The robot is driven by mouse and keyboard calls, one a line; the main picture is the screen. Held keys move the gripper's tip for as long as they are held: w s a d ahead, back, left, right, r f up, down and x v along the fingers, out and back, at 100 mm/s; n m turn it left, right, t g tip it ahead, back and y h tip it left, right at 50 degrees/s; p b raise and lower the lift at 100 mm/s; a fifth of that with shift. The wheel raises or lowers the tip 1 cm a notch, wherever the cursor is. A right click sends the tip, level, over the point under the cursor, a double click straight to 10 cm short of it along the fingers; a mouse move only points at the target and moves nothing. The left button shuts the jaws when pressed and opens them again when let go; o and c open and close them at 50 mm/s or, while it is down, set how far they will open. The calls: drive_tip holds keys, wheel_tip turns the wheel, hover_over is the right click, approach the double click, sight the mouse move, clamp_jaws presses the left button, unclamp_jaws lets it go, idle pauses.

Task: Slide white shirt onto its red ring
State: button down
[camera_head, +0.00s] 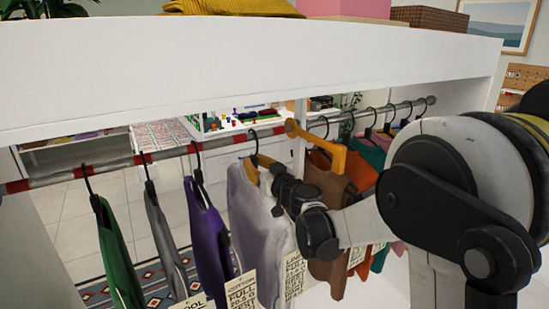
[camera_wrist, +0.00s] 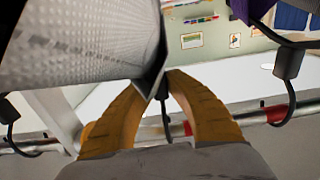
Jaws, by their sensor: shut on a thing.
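The white shirt (camera_head: 253,218) hangs on a black hanger from the rod (camera_head: 220,143), between the purple and brown garments. Its hook (camera_head: 254,138) is on the rod between two red rings, one to its left (camera_head: 240,138) and one to its right (camera_head: 279,130). My gripper (camera_head: 259,166), with yellow fingers, is shut on the hanger at the top of the shirt. In the wrist view the fingers (camera_wrist: 165,84) close together, with pale fabric (camera_wrist: 75,45) filling the upper left and the dark hook behind. The exact grip point is partly hidden.
Green (camera_head: 118,250), grey (camera_head: 170,240) and purple (camera_head: 207,240) garments hang to the left. An orange bracket (camera_head: 318,147) juts from the rod just right of the shirt. Brown (camera_head: 325,215) and other garments crowd behind my arm. A white shelf (camera_head: 250,60) runs above.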

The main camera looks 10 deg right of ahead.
drive_tip(key=shift+s+a, duration=0.2)
drive_tip(key=shift+a, duration=0.45)
drive_tip(key=shift+s+a, duration=0.25)
drive_tip(key=shift+a, duration=0.45)
drive_tip(key=shift+s+a, duration=0.2)
drive_tip(key=shift+a, duration=0.45)
drive_tip(key=c, duration=1.3)
unclamp_jaws()
drive_tip(key=shift+c, duration=0.2)
drive_tip(key=v, duration=1.2)
